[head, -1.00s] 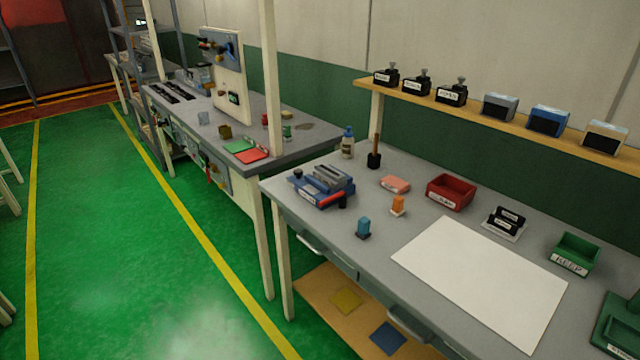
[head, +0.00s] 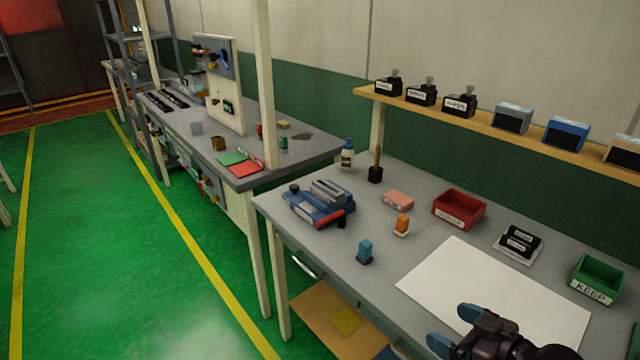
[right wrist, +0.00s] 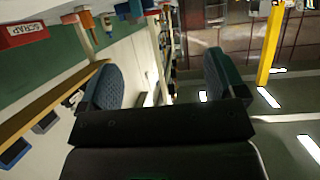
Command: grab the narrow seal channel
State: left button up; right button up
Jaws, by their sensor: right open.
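I cannot make out for sure which thing is the narrow seal channel. A blue fixture (head: 318,205) with grey ridged blocks on top and a red handle stands on the near bench's left end. Dark slotted strips (head: 168,100) lie on the far bench, too small to identify. My right gripper (head: 456,328) is at the bottom of the head view, in front of the white sheet. In the right wrist view its two padded fingers (right wrist: 165,82) are wide apart with nothing between them. My left gripper is out of view.
The near bench (head: 300,240) holds a white sheet (head: 490,290), a red scrap bin (head: 459,209), a green keep bin (head: 597,279), and blue (head: 365,252) and orange (head: 402,226) pieces. A shelf (head: 480,122) with several small boxes runs behind. The green floor at left is clear.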

aim_at(333, 196)
jog(key=i+j, duration=0.25)
jog(key=i, duration=0.2)
jog(key=i+j, duration=0.3)
jog(key=i, duration=0.15)
jog(key=i+j, duration=0.25)
jog(key=i, duration=0.2)
